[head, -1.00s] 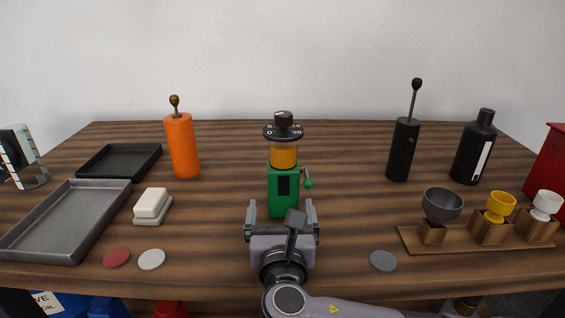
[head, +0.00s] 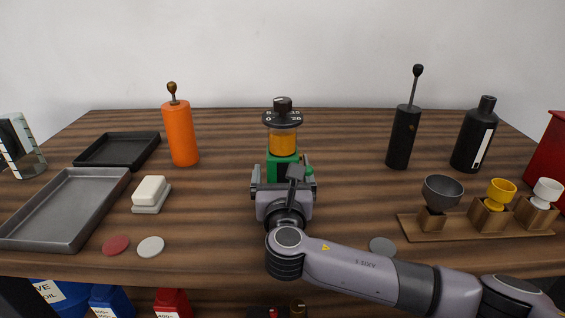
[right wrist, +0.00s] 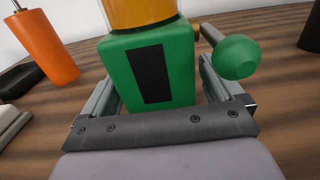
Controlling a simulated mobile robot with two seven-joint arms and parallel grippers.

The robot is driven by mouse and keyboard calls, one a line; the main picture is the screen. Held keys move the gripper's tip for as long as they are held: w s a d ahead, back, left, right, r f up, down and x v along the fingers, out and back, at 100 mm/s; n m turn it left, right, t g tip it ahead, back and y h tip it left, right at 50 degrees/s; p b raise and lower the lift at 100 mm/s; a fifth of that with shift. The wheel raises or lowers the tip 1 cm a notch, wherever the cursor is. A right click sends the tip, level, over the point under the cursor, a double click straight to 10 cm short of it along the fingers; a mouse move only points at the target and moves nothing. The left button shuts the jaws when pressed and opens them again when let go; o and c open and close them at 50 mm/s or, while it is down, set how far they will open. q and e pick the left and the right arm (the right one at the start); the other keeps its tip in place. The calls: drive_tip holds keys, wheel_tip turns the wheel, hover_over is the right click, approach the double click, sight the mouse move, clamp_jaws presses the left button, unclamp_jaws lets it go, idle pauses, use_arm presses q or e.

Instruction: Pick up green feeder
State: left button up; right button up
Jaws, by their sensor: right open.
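The green feeder (head: 283,160) stands upright on the wooden table, with an amber section and a black dial on top. A green knob sticks out on its right side. My right gripper (head: 283,184) is open, with its fingers on either side of the feeder's lower body. In the right wrist view the green body of the feeder (right wrist: 150,68) sits between the two fingers of my right gripper (right wrist: 160,85), with its black panel facing me. A gap shows beside the right finger; contact on the left is unclear. My left gripper is not in view.
An orange cylinder (head: 180,134) stands to the left, with trays (head: 66,235) and a white block (head: 150,190) nearby. To the right are a black grinder (head: 402,138), a black bottle (head: 474,136) and a wooden stand (head: 430,230) with cups. The table behind the feeder is clear.

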sight(282, 99)
drive_tip(key=shift+c, duration=0.3)
drive_tip(key=c, duration=1.5)
drive_tip(key=shift+r, duration=0.1)
drive_tip(key=shift+c, duration=0.4)
drive_tip(key=shift+r, duration=0.15)
wheel_tip(282, 99, up, 20)
drive_tip(key=shift+f+p, duration=0.1)
drive_tip(key=shift+p, duration=1.1)
